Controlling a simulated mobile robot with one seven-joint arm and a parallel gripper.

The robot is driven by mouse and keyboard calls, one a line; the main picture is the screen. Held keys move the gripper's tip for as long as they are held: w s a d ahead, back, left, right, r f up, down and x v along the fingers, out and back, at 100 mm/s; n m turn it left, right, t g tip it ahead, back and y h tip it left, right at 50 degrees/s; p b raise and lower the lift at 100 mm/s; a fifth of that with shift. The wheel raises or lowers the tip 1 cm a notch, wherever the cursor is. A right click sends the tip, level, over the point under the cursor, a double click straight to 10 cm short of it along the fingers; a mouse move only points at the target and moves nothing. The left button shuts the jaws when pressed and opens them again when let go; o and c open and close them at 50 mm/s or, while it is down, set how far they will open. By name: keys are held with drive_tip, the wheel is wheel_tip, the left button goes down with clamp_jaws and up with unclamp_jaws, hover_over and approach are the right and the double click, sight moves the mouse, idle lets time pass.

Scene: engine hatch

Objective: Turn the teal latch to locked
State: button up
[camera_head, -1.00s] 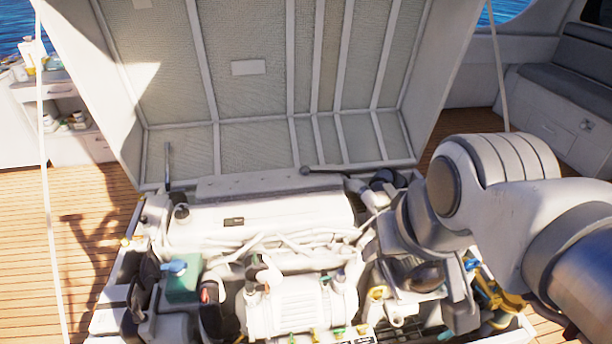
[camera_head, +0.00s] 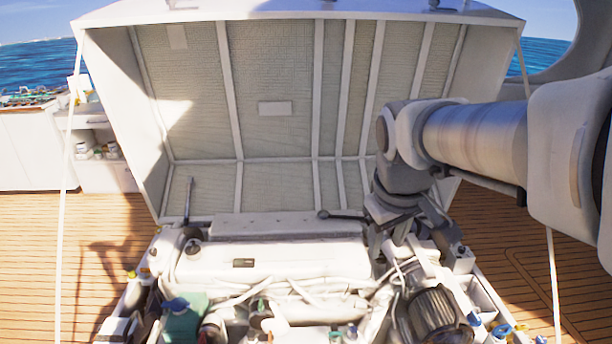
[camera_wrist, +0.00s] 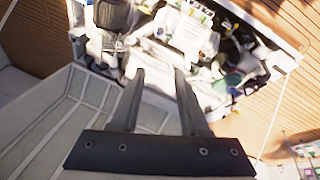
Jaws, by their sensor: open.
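I cannot make out a teal latch for certain in either view. A teal-green box with a blue cap (camera_head: 185,318) sits at the front left of the engine bay; whether it bears on the latch I cannot tell. Small blue handles (camera_head: 502,330) show at the bay's right edge, partly cut off. My gripper (camera_wrist: 159,72) is open and empty in the wrist view, its two fingers apart and pointing toward the engine. In the head view my gripper (camera_head: 405,228) hangs above the right rear of the engine, in front of the raised hatch.
The white hatch lid (camera_head: 275,108) stands open behind the engine (camera_head: 290,252). A thin dark rod (camera_head: 188,200) stands at the lid's lower left. A dark ribbed cylinder (camera_head: 435,315) is at the engine's right. White cords run down both sides. Wooden deck (camera_head: 30,260) lies clear at the left.

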drive_tip(key=w+f+n+g+b, duration=0.2)
drive_tip(key=w+f+n+b, duration=0.25)
drive_tip(key=w+f, duration=0.5)
drive_tip(key=n+g+y+b, duration=0.2)
drive_tip(key=n+y+b, duration=0.1)
drive_tip(key=n+b, duration=0.45)
hover_over(335, 333)
drive_tip(key=s+d, duration=0.3)
wheel_tip(335, 333, down, 26)
drive_tip(key=w+d+f+n+y+b, duration=0.1)
drive_tip(key=w+d+f, duration=0.1)
drive_tip(key=f, duration=0.4)
drive_tip(key=w+d+f+n+y+b, duration=0.1)
drive_tip(key=d+f+y+b, duration=0.1)
drive_tip(key=f, duration=0.4)
drive_tip(key=b+x, duration=0.1)
drive_tip(key=x, duration=0.4)
drive_tip(key=b+x, duration=0.2)
drive_tip(key=x, duration=0.4)
drive_tip(key=b+x, duration=0.1)
drive_tip(key=x, duration=0.5)
drive_tip(key=shift+w+d+f, duration=0.2)
drive_tip(key=shift+w+d, duration=0.05)
drive_tip(key=shift+d, duration=0.05)
drive_tip(key=shift+c, duration=0.2)
clamp_jaws()
